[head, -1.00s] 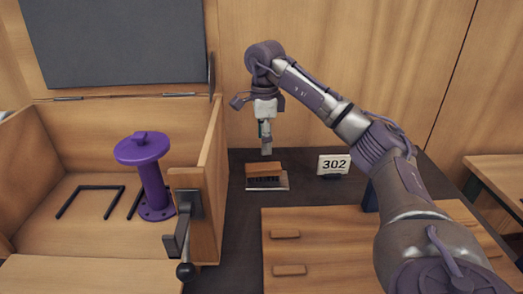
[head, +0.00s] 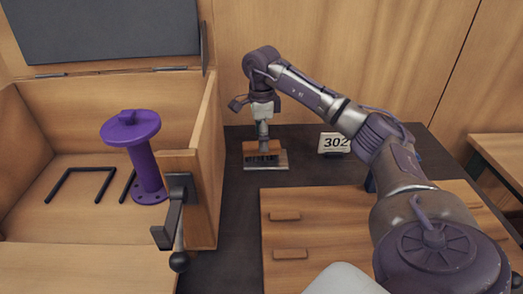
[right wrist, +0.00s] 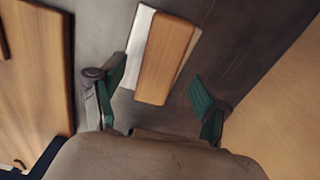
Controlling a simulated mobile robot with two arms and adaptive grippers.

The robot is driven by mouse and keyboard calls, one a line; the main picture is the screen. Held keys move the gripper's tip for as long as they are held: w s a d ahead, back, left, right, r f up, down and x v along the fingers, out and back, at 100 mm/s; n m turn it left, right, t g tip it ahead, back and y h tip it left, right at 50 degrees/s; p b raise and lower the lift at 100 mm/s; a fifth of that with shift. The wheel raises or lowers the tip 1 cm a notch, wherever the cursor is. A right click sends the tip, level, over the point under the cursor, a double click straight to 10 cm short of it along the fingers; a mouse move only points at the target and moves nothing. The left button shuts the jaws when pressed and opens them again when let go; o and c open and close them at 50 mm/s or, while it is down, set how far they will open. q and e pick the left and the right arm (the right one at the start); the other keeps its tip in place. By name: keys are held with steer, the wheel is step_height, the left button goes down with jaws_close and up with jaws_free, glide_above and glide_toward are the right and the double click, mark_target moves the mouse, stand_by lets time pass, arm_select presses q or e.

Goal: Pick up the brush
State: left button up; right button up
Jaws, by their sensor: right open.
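The brush (head: 262,150) has a wooden back and dark bristles. It rests on a pale flat plate (head: 280,163) on the dark bench top, right of the wooden box. In the right wrist view the brush's wooden back (right wrist: 168,58) lies ahead of and between the two green fingertips. My right gripper (head: 263,133) is just above the brush in the head view. It is open, and in the right wrist view its fingers (right wrist: 158,86) stand apart on either side of the brush's near end. My left gripper is not in view.
A wooden box (head: 208,160) with a latch handle holds a purple flanged pipe (head: 147,160) and a black bracket (head: 80,172). A sign reading 302 (head: 334,143) stands right of the brush. A wooden drawer unit (head: 340,225) is in front. Wood panelling rises behind.

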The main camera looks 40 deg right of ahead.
step_height(320, 180, down, 4)
steer(key=shift+r, duration=0.15)
steer(key=shift+f, duration=0.2)
steer(key=c, duration=1.3)
steer(key=shift+r, duration=0.15)
step_height(320, 180, up, 4)
steer(key=shift+s+r, duration=0.1)
steer(key=shift+s, duration=0.05)
steer(key=s+r, duration=0.2)
steer(key=s, duration=0.1)
steer(key=s+r+b, duration=0.1)
steer(key=s+r, duration=0.1)
steer(key=s, duration=0.2)
steer(key=s+r, duration=0.2)
steer(key=s, duration=0.2)
steer(key=shift+s+d+r+b, duration=0.2)
steer(key=shift+d+r+b, duration=0.1)
steer(key=shift+d+b, duration=0.1)
